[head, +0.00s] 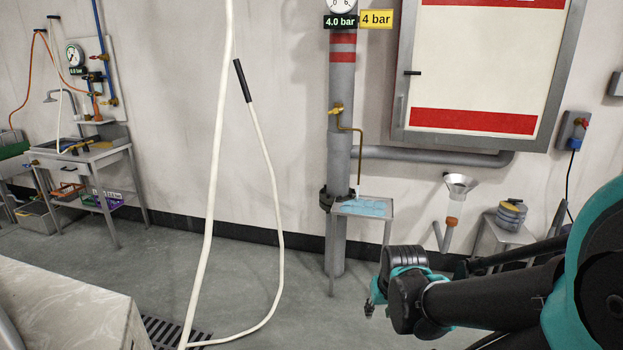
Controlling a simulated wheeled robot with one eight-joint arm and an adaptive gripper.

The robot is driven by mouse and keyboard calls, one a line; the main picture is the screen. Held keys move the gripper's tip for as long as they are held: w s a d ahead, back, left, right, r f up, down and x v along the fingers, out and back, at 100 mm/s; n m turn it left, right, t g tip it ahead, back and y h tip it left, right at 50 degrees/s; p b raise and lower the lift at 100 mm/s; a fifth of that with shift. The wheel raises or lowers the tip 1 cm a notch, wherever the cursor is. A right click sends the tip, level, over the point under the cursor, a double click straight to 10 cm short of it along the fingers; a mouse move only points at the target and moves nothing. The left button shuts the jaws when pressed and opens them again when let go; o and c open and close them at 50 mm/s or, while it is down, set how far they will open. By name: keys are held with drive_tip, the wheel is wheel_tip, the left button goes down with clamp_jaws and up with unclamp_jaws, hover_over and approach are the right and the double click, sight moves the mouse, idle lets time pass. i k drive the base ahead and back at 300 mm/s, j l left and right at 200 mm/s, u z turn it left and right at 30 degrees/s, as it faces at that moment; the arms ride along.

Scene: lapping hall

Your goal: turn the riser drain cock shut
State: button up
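The riser is a grey vertical pipe (341,80) with red bands, standing against the wall at the picture's middle. The drain cock (336,110) is a small brass fitting on its side, with a thin bent brass tube (361,150) running down from it. The handle's exact angle is too small to tell. A pale streak shows below the tube's mouth, possibly water. A gauge (341,4) tops the riser, with a 4.0 bar readout and a yellow 4 bar tag. My gripper (372,303) is low at the right of the riser, well below and apart from the cock; its fingers are mostly hidden.
A small stand (383,207) with a light blue patch on top is under the tube. A funnel (460,184) and a stool (497,228) are to its right. A white hose (218,130) hangs in front at left. A pale bench (60,305) fills the lower left.

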sight(335, 111)
drive_tip(key=i, duration=1.8)
